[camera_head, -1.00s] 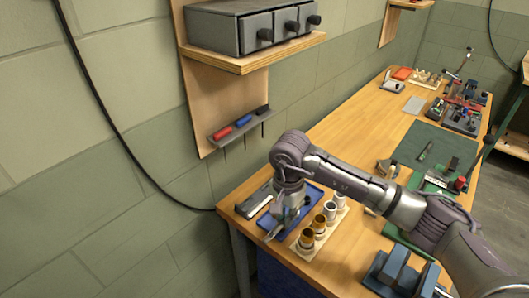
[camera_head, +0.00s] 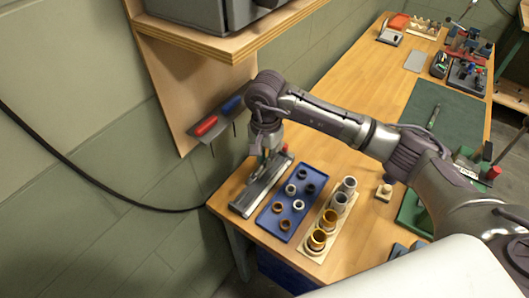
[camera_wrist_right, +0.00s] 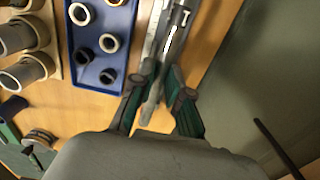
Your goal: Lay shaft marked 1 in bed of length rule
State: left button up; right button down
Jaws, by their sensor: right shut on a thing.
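The length rule (camera_head: 246,204) is a long grey metal fixture with a channel, lying near the bench's left end beside the wall. It also shows at the top of the right wrist view (camera_wrist_right: 150,38). My right gripper (camera_head: 265,158) is low over the far part of the rule. In the wrist view its green-sided fingers (camera_wrist_right: 164,74) are shut on a slim grey shaft (camera_wrist_right: 151,104), which runs roughly along the rule. I cannot read a mark on the shaft, and cannot tell whether it touches the bed. My left gripper is not in view.
A blue tray (camera_head: 275,232) with several rings stands right of the rule. Beside it is a wooden block (camera_head: 310,250) with several cups. A shelf (camera_head: 203,38) and a tool rack (camera_head: 218,115) are on the wall close to my right arm.

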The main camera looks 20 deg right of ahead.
aim_at(265, 179)
jog(key=f, duration=0.1)
jog(key=f+b, duration=0.1)
jog(key=f, duration=0.1)
jog(key=shift+w, duration=0.35)
jog(key=shift+f, duration=0.2)
notch_tip(265, 179, down, 3)
jog(key=shift+r+b, duration=0.2)
jog(key=shift+b, duration=0.9)
jog(key=shift+f+b, duration=0.45)
jog(key=shift+f, duration=0.25)
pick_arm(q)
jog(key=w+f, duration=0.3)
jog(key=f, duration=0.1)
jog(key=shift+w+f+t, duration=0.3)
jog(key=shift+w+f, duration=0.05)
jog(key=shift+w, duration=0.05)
pick_arm(e)
jog(key=c, duration=1.1)
grip_release()
